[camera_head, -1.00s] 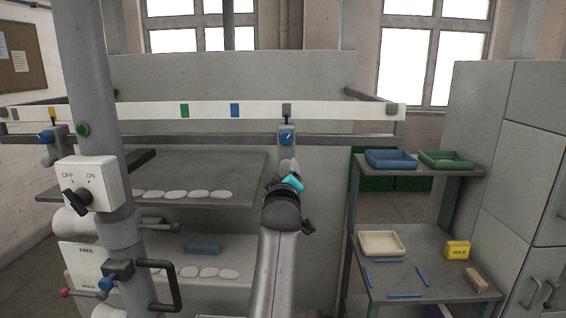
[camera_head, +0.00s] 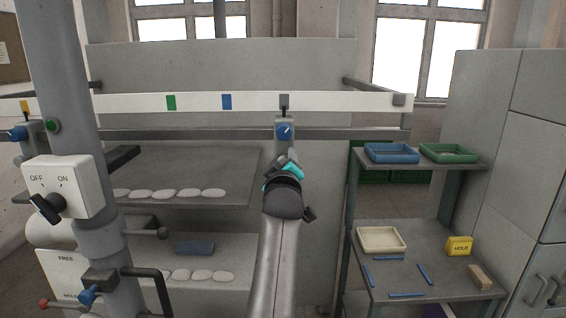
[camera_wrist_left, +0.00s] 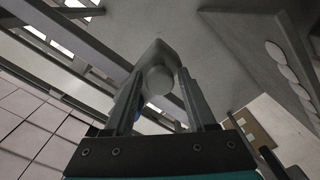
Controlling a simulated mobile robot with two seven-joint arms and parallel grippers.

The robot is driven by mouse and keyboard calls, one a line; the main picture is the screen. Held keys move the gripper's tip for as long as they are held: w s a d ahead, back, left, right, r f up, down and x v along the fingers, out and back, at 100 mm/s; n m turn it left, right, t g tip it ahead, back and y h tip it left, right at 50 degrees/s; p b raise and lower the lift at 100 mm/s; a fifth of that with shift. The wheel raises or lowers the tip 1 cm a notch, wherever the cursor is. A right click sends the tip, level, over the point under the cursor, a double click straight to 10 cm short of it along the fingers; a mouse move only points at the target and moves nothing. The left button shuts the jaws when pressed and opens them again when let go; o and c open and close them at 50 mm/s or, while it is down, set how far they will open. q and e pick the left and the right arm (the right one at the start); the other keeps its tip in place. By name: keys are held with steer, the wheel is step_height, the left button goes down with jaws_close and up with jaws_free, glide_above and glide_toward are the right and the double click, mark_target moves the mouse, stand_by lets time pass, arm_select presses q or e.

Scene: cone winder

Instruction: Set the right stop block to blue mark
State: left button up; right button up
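The right stop block (camera_head: 284,128) is a grey block with a blue knob (camera_head: 284,132). It sits on the rail, its pointer at the grey mark (camera_head: 284,100). The blue mark (camera_head: 227,102) is on the white scale to the left, with the green mark (camera_head: 171,103) beyond it. My left gripper (camera_head: 291,158) is just below the block. In the left wrist view, its fingers (camera_wrist_left: 160,88) stand apart on either side of a grey, round-ended part (camera_wrist_left: 158,80), seemingly the block's lower end. A gap shows beside the round end; contact farther in is unclear. My right gripper is out of view.
Another stop block (camera_head: 22,135) is at the far left under a yellow mark. A grey post with an OFF/ON switch box (camera_head: 64,187) stands at the front left. A shelf with trays (camera_head: 391,153) is at the right. The rail between block and blue mark looks clear.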

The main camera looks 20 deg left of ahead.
arm_select(q)
jaws_close()
stand_by(1.1)
